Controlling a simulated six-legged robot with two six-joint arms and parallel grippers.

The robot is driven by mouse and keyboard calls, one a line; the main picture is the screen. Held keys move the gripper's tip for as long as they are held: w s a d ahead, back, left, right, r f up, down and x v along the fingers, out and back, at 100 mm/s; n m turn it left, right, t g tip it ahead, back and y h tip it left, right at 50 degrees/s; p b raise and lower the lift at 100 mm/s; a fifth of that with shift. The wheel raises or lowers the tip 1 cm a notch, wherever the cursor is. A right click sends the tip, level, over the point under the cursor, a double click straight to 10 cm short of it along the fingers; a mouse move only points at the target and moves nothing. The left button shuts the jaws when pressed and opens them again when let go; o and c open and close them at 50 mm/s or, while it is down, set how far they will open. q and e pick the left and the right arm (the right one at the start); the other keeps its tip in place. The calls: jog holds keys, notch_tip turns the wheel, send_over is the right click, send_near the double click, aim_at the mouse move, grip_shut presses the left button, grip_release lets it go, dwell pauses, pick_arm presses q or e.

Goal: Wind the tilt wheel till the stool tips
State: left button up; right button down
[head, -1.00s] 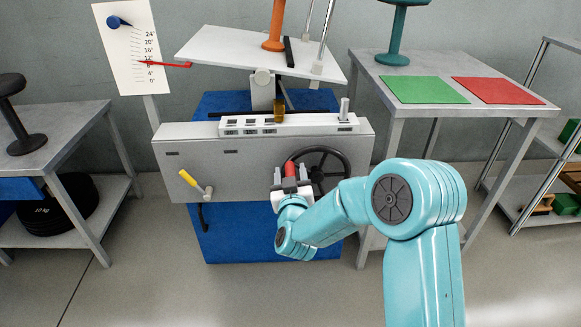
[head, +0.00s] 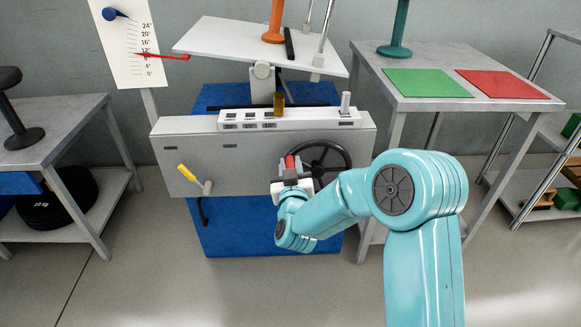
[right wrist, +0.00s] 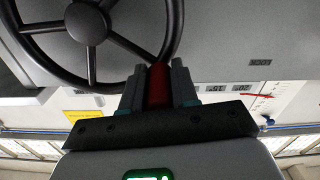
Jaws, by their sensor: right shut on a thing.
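The tilt wheel (head: 330,144) is a black spoked wheel on the front of the grey machine (head: 240,170). Its red handle (right wrist: 158,86) sits between the fingers of my right gripper (head: 291,170), which is shut on it at the wheel's left side. The wheel (right wrist: 87,24) also shows at the upper left of the right wrist view. The orange stool (head: 276,20) stands on the white tilt plate (head: 225,40), its top cut off by the frame. The plate slopes down to the right. The red pointer (head: 170,57) reads near 10° on the scale. My left gripper is not in view.
A yellow-handled lever (head: 188,173) is on the machine's left front. The right table (head: 375,72) holds a green mat (head: 428,83), a red mat (head: 505,84) and a teal stool (head: 394,40). A black stool (head: 14,115) stands on the left table. Floor in front is clear.

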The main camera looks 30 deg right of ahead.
jog(key=shift+s+d+r+m+b, duration=0.15)
jog(key=shift+d+m+b, duration=0.15)
jog(key=shift+m+b, duration=0.2)
jog(key=shift+s+d+r+m, duration=0.2)
jog(key=shift+r+m, duration=0.25)
jog(key=shift+m, duration=0.15)
jog(key=c, duration=0.9)
grip_release()
jog(key=shift+w, duration=0.1)
jog(key=shift+o, duration=0.2)
jog(key=p+v, duration=0.1)
jog(key=v, duration=1.1)
jog(key=shift+p, duration=0.3)
jog(key=shift+d, duration=0.1)
